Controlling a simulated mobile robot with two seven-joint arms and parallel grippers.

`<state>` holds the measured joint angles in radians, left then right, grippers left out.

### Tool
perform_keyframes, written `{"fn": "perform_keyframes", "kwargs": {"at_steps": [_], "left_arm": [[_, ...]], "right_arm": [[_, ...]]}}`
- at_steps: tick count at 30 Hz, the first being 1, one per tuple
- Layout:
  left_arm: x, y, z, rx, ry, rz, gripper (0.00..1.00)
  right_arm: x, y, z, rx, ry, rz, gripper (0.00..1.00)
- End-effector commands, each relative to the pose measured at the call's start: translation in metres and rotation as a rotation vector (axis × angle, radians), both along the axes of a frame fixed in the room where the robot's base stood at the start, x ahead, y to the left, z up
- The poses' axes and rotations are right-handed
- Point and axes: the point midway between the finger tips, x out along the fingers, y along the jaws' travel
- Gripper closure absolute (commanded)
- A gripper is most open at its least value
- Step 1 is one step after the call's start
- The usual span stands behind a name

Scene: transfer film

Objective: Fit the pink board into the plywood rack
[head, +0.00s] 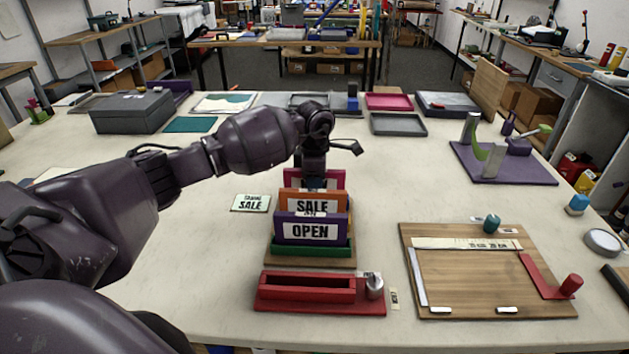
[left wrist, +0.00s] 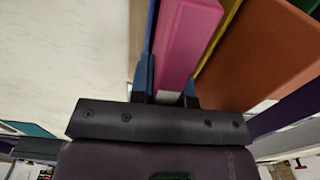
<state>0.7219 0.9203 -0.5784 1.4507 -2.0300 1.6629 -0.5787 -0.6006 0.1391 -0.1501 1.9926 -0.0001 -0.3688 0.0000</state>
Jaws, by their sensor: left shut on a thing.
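The pink board (head: 334,178) stands upright behind the orange SALE board in the head view. My left gripper (head: 314,168) reaches down onto its top edge from above and is shut on it. In the left wrist view the pink board (left wrist: 187,40) sits between the two fingers (left wrist: 168,88). The plywood rack (head: 308,264) stands in the middle of the table, its tan base showing at the front. The boards in front hide the pink board's lower edge, so I cannot tell whether it sits in a slot. My right gripper is not in view.
The rack area holds an orange board (head: 337,198), a purple OPEN board (head: 283,229) and a green strip (head: 310,250). A red holder (head: 270,306) lies in front; a wooden board with a red arm (head: 470,285) lies to the right. Table at left is mostly clear.

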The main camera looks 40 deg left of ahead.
Motion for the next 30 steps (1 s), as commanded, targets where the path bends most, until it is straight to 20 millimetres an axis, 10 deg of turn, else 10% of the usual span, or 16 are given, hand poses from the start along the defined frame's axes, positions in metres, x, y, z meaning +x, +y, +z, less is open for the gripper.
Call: {"fn": "perform_keyframes", "kwargs": {"at_steps": [11, 12, 16, 30], "left_arm": [[0.000, 0.000, -0.004, 0.001, -0.001, 0.000, 1.00], [0.000, 0.000, -0.003, 0.001, -0.001, 0.000, 0.79], [0.000, 0.000, -0.003, 0.001, -0.001, 0.000, 0.59], [0.001, 0.000, 0.012, 0.001, -0.004, -0.001, 0.58]], "right_arm": [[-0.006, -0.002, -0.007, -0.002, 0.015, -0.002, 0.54], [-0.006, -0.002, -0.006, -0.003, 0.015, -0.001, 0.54], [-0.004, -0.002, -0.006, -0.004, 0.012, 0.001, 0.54], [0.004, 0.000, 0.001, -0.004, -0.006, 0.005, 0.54]]}}
